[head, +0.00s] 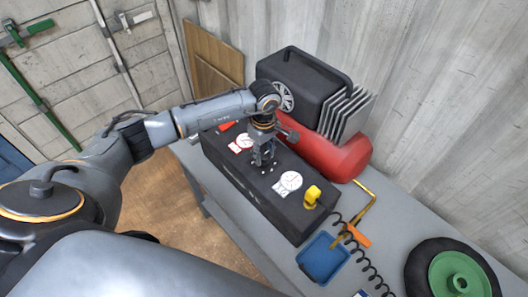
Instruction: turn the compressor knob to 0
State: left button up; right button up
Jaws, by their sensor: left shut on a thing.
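The compressor has a long black control box (250,194) on the bench, with a red tank (340,158) and a black motor housing (300,80) behind it. My left gripper (263,160) points down onto the middle of the box top, between two white gauges (290,181) (241,142). It is shut on the knob there, which its fingers mostly hide. Small white marks show on the box around the fingertips. The knob's pointer and reading cannot be made out. My right gripper is not in view.
A yellow valve or knob (312,195) stands at the box's near right end. A blue tray (323,257), a yellow-and-orange tool (356,234), a coiled black hose (372,270) and a green-hubbed wheel (458,272) lie to the right on the grey bench (400,222).

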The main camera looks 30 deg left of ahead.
pick_arm(q)
jog(key=shift+f+n+b, duration=0.2)
jog(key=shift+n+b, duration=1.1)
jog(key=n+b, duration=0.3)
jog(key=shift+n, duration=0.3)
jog(key=n+b, duration=0.2)
jog(key=n, duration=0.1)
jog(key=shift+n, duration=0.3)
jog(key=n+b, duration=0.2)
jog(key=n, duration=0.1)
jog(key=shift+r+n+b, duration=0.1)
jog(key=shift+n+b, duration=0.2)
jog(key=shift+b, duration=0.05)
jog(key=n+b, duration=0.2)
jog(key=n, duration=0.1)
jog(key=shift+n, duration=0.3)
jog(key=n+b, duration=0.1)
jog(key=n, duration=0.2)
jog(key=shift+n, duration=0.3)
jog(key=n+b, duration=0.1)
jog(key=n, duration=0.2)
jog(key=shift+r, duration=0.1)
jog(key=shift+n+b, duration=0.45)
jog(key=shift+n, duration=1.15)
jog(key=shift+w, duration=0.1)
